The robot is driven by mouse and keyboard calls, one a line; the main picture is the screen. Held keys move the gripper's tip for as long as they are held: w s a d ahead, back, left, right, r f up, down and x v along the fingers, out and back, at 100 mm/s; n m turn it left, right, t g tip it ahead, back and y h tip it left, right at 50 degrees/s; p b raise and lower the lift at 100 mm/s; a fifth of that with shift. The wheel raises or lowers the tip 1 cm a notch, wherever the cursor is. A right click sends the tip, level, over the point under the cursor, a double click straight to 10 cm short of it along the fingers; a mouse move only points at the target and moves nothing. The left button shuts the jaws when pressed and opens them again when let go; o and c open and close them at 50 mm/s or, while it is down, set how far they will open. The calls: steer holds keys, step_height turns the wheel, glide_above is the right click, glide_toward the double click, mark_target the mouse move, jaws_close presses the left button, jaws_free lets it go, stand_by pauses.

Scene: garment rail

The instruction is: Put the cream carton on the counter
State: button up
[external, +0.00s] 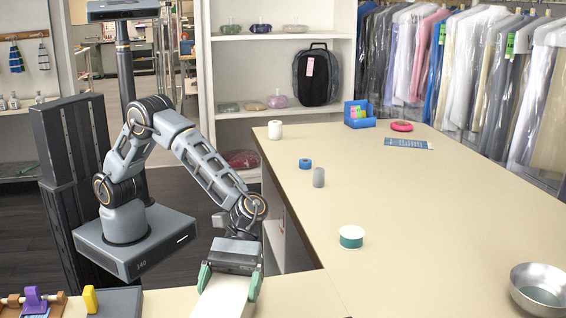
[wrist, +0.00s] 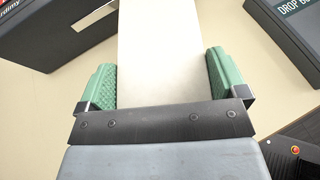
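The cream carton (external: 222,298) is at the bottom of the external view, cut off by the picture's edge. My gripper (external: 231,283) has its green fingers on either side of it. In the wrist view the carton (wrist: 160,50) runs up from between the fingers of my gripper (wrist: 162,90), and both pads lie against its sides. The counter (external: 400,220) is the long beige surface; a nearer section runs along the bottom. Whether the carton's underside touches the counter is hidden.
A green-and-white tub (external: 351,237), a grey cylinder (external: 319,177) and a metal bowl (external: 540,288) stand on the counter. A yellow object (external: 90,299) is at lower left. A dark box (wrist: 55,38) and a "DROP" box (wrist: 295,30) flank the carton. The counter's middle is clear.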

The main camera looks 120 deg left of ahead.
steer(key=shift+o, duration=0.7)
steer(key=shift+a+r, duration=0.2)
steer(key=shift+r, duration=0.05)
steer(key=v, duration=1)
steer(key=s+a+m+y, duration=0.2)
steer(key=s+m+y, duration=0.2)
steer(key=s+m, duration=0.3)
steer(key=s+a+f+m+g+y, duration=0.1)
steer(key=s+a+m+y, duration=0.2)
steer(key=s+m, duration=0.5)
steer(key=s+a+f+m+y, duration=0.1)
steer(key=s+m+y, duration=0.4)
steer(key=s, duration=0.8)
steer(key=shift+a+m+y+b, duration=0.35)
steer(key=shift+a+m, duration=0.4)
steer(key=shift+m, duration=0.45)
steer(key=shift+s+f, duration=0.1)
steer(key=shift+s, duration=0.05)
